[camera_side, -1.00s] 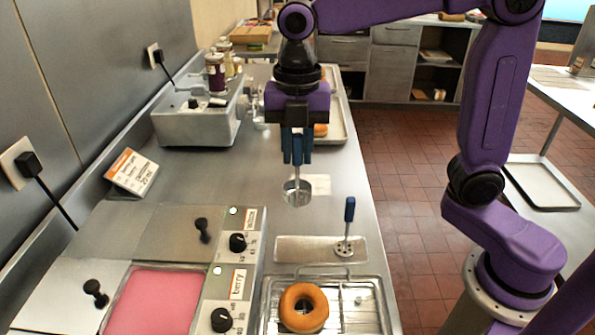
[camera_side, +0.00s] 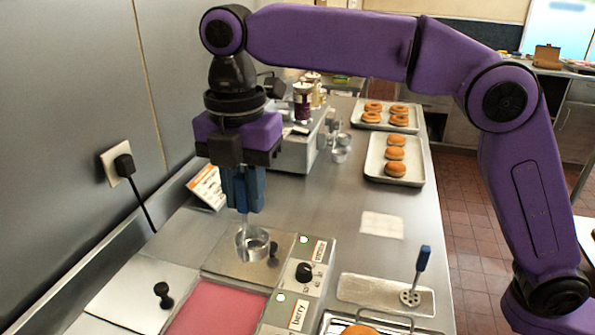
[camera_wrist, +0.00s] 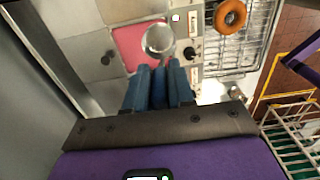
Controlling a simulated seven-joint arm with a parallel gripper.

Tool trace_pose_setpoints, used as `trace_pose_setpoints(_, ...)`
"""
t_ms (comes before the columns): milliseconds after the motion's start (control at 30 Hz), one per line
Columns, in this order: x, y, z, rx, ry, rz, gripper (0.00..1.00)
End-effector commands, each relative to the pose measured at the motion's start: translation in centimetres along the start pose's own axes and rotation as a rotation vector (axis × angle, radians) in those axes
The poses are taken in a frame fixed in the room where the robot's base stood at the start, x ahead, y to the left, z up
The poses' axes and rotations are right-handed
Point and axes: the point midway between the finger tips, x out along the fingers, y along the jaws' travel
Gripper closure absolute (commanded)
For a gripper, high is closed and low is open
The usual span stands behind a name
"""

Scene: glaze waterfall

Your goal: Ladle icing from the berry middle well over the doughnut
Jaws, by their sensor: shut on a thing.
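My gripper (camera_side: 242,205) is shut on the upright handle of a metal ladle; it also shows in the wrist view (camera_wrist: 160,80). The ladle bowl (camera_side: 253,243) hangs below the fingers and looks plain grey, with no pink visible. In the side view it appears in front of the steel lid behind the berry well. In the wrist view the bowl (camera_wrist: 158,38) overlaps the pink well's edge. The berry well (camera_side: 215,308) is open and holds pink icing, beside its "berry" label. The doughnut (camera_side: 358,331) is cut off at the bottom edge; it shows whole on its rack in the wrist view (camera_wrist: 230,16).
Lids with black knobs (camera_side: 162,294) flank the well. A control panel with a dial (camera_side: 305,272) stands right of it. A blue-handled tool (camera_side: 422,262) stands upright on a metal plate (camera_side: 362,290). Trays of doughnuts (camera_side: 395,172) lie farther back. The central counter is mostly clear.

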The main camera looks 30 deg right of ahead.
Motion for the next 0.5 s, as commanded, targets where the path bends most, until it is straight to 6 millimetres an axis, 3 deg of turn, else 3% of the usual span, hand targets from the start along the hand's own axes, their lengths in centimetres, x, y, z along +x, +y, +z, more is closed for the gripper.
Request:
trace_pose_setpoints(200, 0.5, 2.0, -3.0, -0.001, 0.0, 0.0, 1.0)
trace_pose_setpoints(500, 0.9, 3.5, -5.8, -0.001, 0.0, 0.0, 1.0)
